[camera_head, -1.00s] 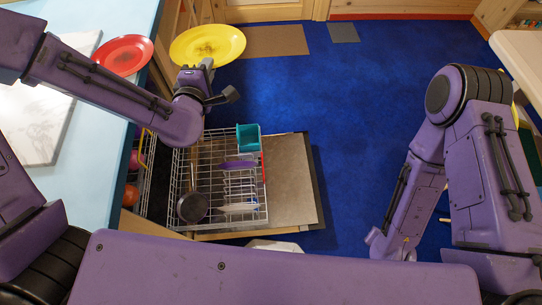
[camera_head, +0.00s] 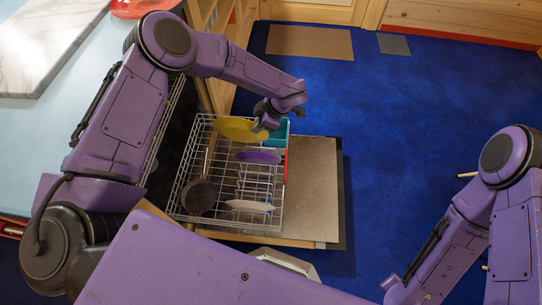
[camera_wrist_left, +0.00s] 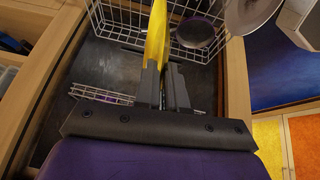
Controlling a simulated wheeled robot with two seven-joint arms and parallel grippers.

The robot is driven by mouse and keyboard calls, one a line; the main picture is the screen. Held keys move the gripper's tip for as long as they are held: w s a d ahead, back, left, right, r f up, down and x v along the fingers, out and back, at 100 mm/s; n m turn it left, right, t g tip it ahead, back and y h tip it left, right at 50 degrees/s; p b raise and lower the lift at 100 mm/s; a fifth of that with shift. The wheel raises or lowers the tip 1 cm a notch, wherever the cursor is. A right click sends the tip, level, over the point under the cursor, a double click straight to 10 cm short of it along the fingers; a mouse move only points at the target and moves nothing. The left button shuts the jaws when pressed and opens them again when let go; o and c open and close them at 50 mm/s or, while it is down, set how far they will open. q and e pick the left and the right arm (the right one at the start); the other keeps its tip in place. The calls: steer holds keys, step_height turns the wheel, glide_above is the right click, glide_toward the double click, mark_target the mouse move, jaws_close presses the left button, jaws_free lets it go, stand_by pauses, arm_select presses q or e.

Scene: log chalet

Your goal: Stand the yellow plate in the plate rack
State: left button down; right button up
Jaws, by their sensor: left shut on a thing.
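The yellow plate (camera_head: 236,128) is over the far end of the wire plate rack (camera_head: 182,190) in the head view, tipped up from flat. My left gripper (camera_head: 266,121) is shut on its right side. In the left wrist view, the yellow plate (camera_wrist_left: 155,42) shows nearly edge-on between the fingers of my left gripper (camera_wrist_left: 166,80). I cannot tell whether the plate touches the rack's wires. A purple plate (camera_head: 258,157) and a whitish plate (camera_head: 248,206) stand in the rack nearer to me. My right gripper is out of view.
A dark pan (camera_head: 199,196) lies in the rack's left part. A teal cup (camera_head: 283,128) sits at its far right corner. The counter (camera_head: 75,110) with a red plate (camera_head: 140,8) is at left. Blue floor (camera_head: 400,130) is clear at right.

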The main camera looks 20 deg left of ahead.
arm_select(q)
steer(key=s+d+f+g+b, duration=0.1)
steer(key=d+f+b, duration=0.1)
steer(key=f+b, duration=0.5)
steer(key=s+d+f+g+b, duration=0.1)
steer(key=d+f+b, duration=0.2)
steer(key=f+b, duration=0.4)
step_height(320, 180, down, 7)
steer(key=shift+s+f+h, duration=0.15)
steer(key=shift+s+h, duration=0.15)
steer(key=shift+s, duration=0.1)
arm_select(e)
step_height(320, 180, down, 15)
arm_select(q)
steer(key=shift+d, duration=0.1)
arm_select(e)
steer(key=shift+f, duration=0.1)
arm_select(q)
steer(key=c, duration=1.1)
jaws_free()
steer(key=p+v, duration=0.1)
steer(key=v, duration=0.9)
steer(key=shift+w+d+r, duration=0.15)
steer(key=shift+d+r, duration=0.05)
steer(key=shift+r, duration=0.05)
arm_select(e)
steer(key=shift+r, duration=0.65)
